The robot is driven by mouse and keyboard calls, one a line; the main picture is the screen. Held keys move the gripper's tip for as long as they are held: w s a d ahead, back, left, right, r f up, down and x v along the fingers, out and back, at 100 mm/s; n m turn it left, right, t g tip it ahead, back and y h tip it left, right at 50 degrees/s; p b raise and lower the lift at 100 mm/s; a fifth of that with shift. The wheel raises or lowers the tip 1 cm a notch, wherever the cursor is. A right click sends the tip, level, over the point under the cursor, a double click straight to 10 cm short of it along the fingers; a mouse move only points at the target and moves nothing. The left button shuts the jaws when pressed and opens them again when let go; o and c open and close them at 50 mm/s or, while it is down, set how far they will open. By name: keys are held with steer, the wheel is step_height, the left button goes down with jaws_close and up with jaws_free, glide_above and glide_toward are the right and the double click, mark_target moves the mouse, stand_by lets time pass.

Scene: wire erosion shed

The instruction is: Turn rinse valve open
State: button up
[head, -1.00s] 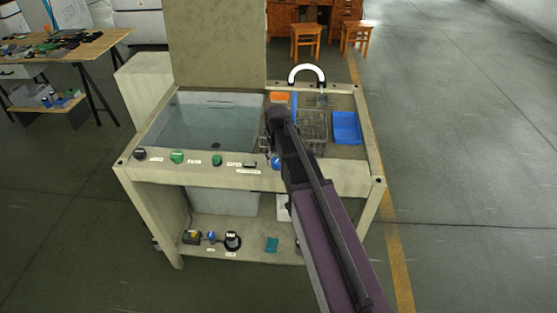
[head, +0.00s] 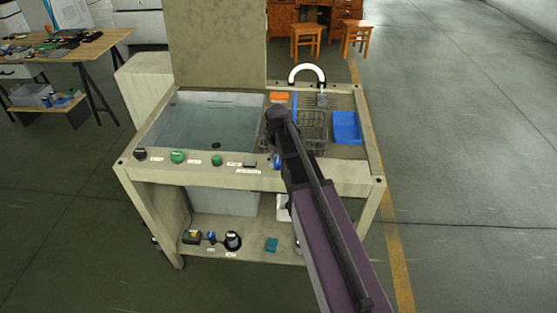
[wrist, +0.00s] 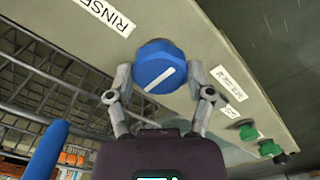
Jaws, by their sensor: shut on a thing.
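The rinse valve is a blue knob (wrist: 158,68) with a white line across its face, in the wrist view. It sits on the pale front panel beside a label reading RINSE (wrist: 108,14). My gripper (wrist: 160,84) has one finger on each side of the knob and is shut on it. The white line runs slantwise in that view. In the head view the knob (head: 276,161) shows as a small blue patch beside my arm, which partly hides it. My gripper's fingers are hidden there.
Green knobs (head: 177,157) and a black knob (head: 140,154) sit along the same panel to the left. Behind the panel are a water tank (head: 208,125), a wire basket (head: 313,132), a blue tray (head: 346,127) and a white curved spout (head: 307,69).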

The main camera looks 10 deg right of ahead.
steer(key=shift+s, duration=0.15)
steer(key=o, duration=1.1)
steer(key=shift+r, duration=0.1)
